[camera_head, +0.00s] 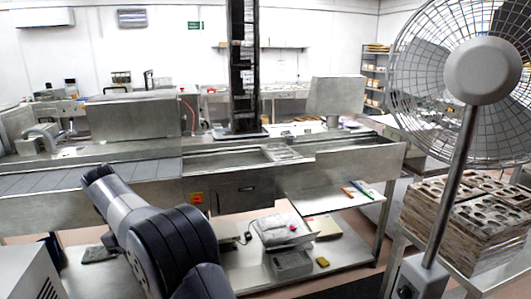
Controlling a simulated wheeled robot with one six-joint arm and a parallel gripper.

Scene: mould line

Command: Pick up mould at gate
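A flat, pale mould-like piece (283,153) lies in the channel of the steel line, right of the middle. It is small in view, and I cannot tell whether it is the mould at the gate. A tall stack of brownish moulds with rounded hollows (468,222) stands on a steel table at the right. My dark grey arm rises from the bottom left of the picture, in front of the line. My gripper does not show, so whether it holds anything is hidden.
A large fan (482,70) on a pole stands close at right. A lower shelf (240,268) holds several items.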

